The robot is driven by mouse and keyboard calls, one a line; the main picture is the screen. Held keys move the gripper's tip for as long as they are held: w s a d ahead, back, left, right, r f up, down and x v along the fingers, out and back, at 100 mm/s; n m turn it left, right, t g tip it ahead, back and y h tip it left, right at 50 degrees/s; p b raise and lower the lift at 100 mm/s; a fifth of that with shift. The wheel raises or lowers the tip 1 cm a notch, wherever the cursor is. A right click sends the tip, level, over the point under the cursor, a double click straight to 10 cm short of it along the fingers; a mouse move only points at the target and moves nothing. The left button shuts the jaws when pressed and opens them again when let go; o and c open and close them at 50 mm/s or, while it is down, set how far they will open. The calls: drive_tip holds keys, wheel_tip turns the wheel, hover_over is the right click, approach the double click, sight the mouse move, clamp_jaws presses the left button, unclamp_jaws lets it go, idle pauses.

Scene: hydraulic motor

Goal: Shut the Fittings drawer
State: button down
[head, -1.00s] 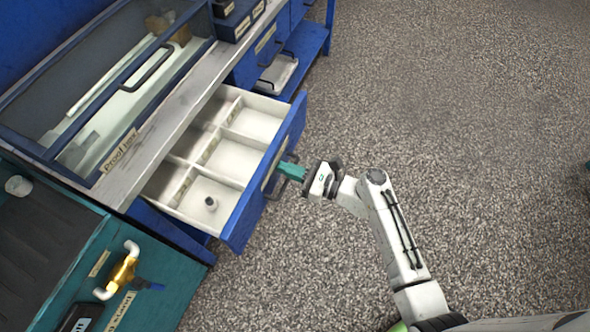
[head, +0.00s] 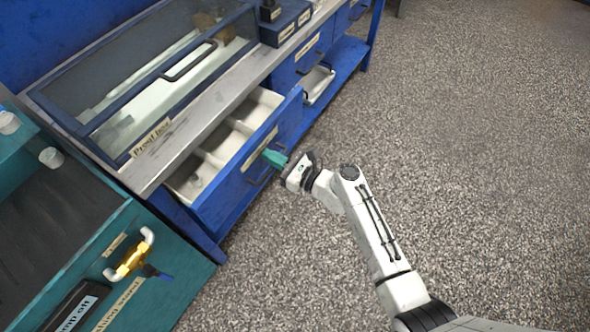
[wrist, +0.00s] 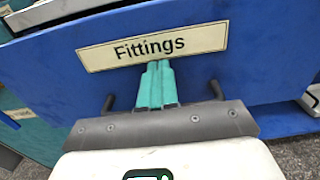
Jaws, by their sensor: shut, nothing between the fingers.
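The Fittings drawer (head: 240,165) is blue-fronted with a pale compartmented inside, and it stands partly open under the bench. In the wrist view its front (wrist: 265,60) carries the label "Fittings" (wrist: 152,46). My gripper (head: 272,157) has teal fingers held together with nothing between them. In the wrist view the fingertips (wrist: 157,66) are at the drawer front just below the label, between the two ends of the dark handle (wrist: 216,90). They look to be touching the front. The middle of the handle is hidden behind my gripper.
The Proof box (head: 150,138) with a glazed lid sits on the bench above the drawer. A teal cabinet (head: 170,275) with a yellow valve (head: 130,258) stands at lower left. A tray (head: 318,84) lies on the lower shelf. The speckled floor (head: 470,150) at right is clear.

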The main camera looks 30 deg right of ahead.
drive_tip(key=b+x, duration=0.3)
drive_tip(key=x, duration=0.7)
drive_tip(key=shift+w+a+f, duration=0.1)
drive_tip(key=shift+w+a, duration=0.1)
drive_tip(key=shift+w, duration=0.05)
drive_tip(key=shift+w+a+b, duration=0.3)
drive_tip(key=shift+w, duration=0.25)
drive_tip(key=shift+w+r, duration=0.15)
drive_tip(key=shift+r, duration=0.1)
